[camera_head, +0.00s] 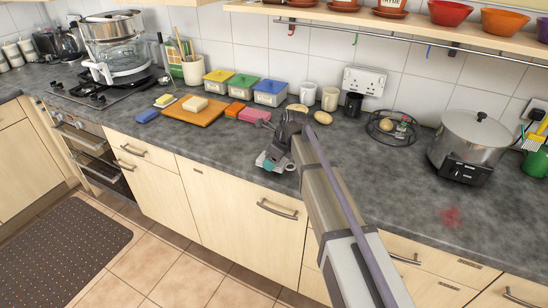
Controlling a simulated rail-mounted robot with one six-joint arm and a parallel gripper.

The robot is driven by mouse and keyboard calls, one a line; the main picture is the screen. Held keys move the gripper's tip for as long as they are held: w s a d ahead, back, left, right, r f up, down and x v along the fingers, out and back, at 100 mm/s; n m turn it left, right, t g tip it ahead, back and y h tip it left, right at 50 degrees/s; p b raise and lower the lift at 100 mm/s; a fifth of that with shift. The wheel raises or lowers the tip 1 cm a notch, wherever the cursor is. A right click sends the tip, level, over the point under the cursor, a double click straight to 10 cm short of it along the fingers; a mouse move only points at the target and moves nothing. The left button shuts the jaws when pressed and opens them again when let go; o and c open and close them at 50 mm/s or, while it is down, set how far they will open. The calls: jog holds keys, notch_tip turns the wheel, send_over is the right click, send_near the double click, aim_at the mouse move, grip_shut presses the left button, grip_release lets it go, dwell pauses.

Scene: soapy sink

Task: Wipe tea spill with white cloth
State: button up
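My gripper (277,152) is low over the front edge of the grey worktop, left of the picture's middle. A small white and teal patch (270,163) shows at its tip; I cannot tell whether this is the white cloth or part of the gripper. My arm and gripper hide the worktop just there, and the fingers are too small to read as open or shut. A reddish stain (450,216) lies on the worktop at the right, in front of the steel pot. It is the only spill-like mark I see, well to the right of my gripper.
The steel cooker pot (469,145) stands behind the stain. A wire basket (393,126), mugs (329,98) and round potato-like items (323,118) lie behind my arm. An orange board (194,111), orange and pink blocks (253,115) and lidded tubs (271,93) are left.

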jog(key=shift+r+p, duration=2.45)
jog(key=shift+r, duration=0.4)
